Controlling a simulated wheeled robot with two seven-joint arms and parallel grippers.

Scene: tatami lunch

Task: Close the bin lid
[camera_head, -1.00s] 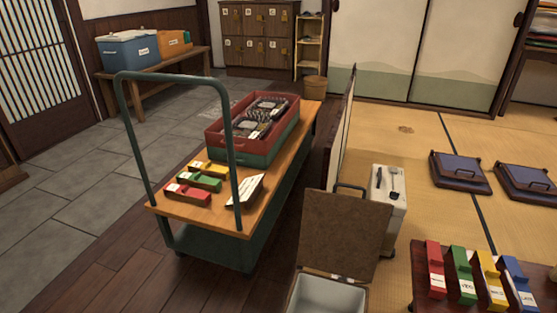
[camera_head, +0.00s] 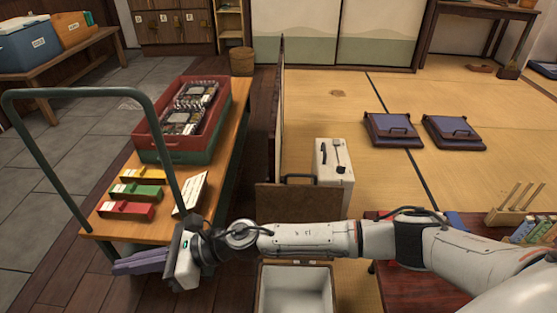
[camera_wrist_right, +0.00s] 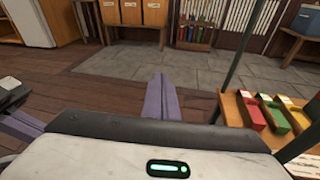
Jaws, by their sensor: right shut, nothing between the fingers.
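The bin (camera_head: 297,290) stands at the bottom centre of the head view, open, with a pale inside. Its brown lid (camera_head: 299,203) stands up at the far side, its lower part hidden behind my right arm. My right gripper (camera_head: 133,263) is left of the bin, beside the trolley's near end, shut and empty. Its purple fingers also show in the right wrist view (camera_wrist_right: 160,98), pointing over the floor, with neither bin nor lid there. A purple-fingered part, apparently my left gripper (camera_wrist_right: 22,122), shows at that view's left edge; its opening is unclear.
The trolley (camera_head: 222,160) with its green handle, a red crate (camera_head: 155,146) and coloured boxes stands close to my right gripper. A white box (camera_head: 334,165) stands behind the lid. A low table (camera_head: 410,290) is right of the bin, partly under my arm.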

